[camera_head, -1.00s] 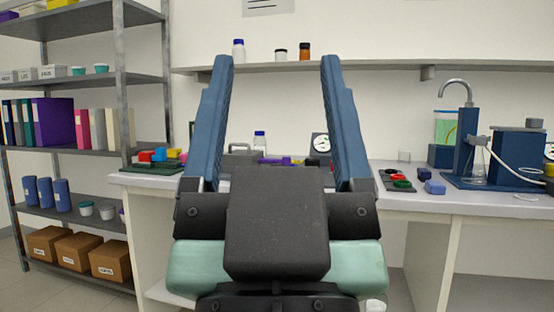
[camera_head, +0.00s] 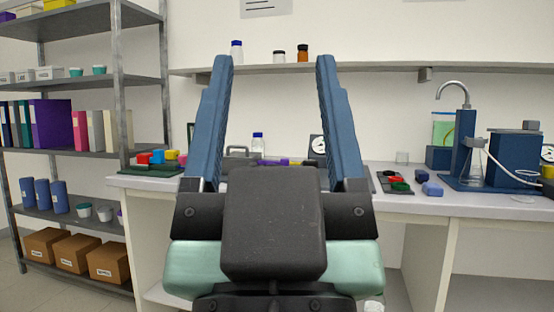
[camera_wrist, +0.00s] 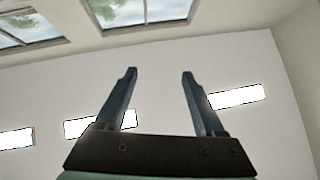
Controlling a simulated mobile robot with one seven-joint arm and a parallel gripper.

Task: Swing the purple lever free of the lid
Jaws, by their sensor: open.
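My gripper (camera_head: 274,62) is open and empty, its two long blue fingers pointing up in front of the bench in the head view. In the wrist view my gripper (camera_wrist: 160,74) has only wall, ceiling and windows beyond it. A small purple piece (camera_head: 268,162), possibly the purple lever, shows low between the fingers on the far bench. My gripper's dark body hides most of what lies around it. The lid cannot be made out. My gripper is well short of the bench and touches nothing.
The white bench (camera_head: 465,206) runs across the back, with a blue tap rig (camera_head: 464,150) on the right and a tray of coloured blocks (camera_head: 155,166) on the left. A grey shelf rack (camera_head: 121,90) stands at left. A wall shelf (camera_head: 390,67) hangs above the bench.

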